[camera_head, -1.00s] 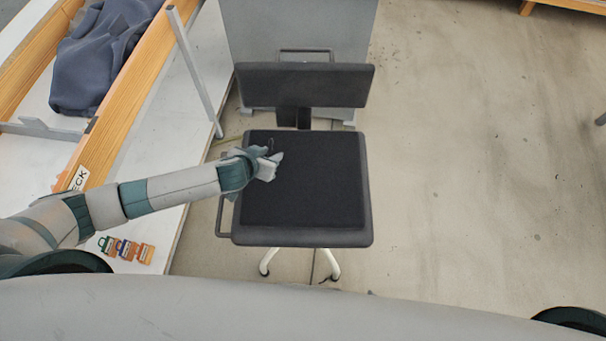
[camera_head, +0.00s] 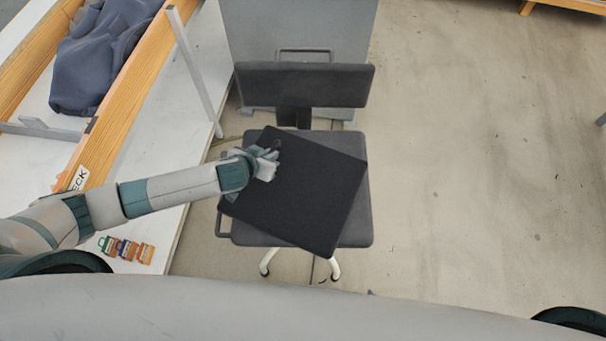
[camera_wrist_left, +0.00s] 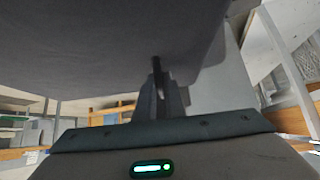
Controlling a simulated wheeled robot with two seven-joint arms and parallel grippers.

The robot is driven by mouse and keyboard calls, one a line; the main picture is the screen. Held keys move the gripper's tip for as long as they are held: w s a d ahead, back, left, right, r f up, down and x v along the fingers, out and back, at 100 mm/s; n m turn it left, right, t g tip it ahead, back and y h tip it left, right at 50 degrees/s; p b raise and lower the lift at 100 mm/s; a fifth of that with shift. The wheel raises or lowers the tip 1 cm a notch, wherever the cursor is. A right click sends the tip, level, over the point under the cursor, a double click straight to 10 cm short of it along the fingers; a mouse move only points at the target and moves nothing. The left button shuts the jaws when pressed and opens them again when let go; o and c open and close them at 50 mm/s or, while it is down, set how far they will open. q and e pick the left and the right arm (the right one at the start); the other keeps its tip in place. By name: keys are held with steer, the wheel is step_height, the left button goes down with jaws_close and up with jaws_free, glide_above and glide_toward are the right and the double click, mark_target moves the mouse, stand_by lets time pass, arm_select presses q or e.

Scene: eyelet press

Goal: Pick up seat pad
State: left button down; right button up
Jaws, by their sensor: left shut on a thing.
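The seat pad (camera_head: 305,190) is a flat black square. In the head view it is turned at an angle over the grey chair seat (camera_head: 358,230), with its corners reaching past the seat's left and front edges. My left gripper (camera_head: 272,160) is at the pad's upper left part and is shut on it. In the left wrist view the dark underside of the pad (camera_wrist_left: 100,50) fills the top, and my left gripper (camera_wrist_left: 160,75) points up to it. The exact grip point is partly hidden. My right gripper is not in view.
The chair's backrest (camera_head: 305,85) stands behind the seat. A white table (camera_head: 160,215) with small coloured tags (camera_head: 127,249) is at the left, with dark blue cloth (camera_head: 100,50) further back. A grey panel (camera_head: 300,25) is behind the chair. The floor at right is clear.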

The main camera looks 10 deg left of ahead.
arm_select(q)
steer(key=shift+r, duration=0.15)
stand_by(0.8)
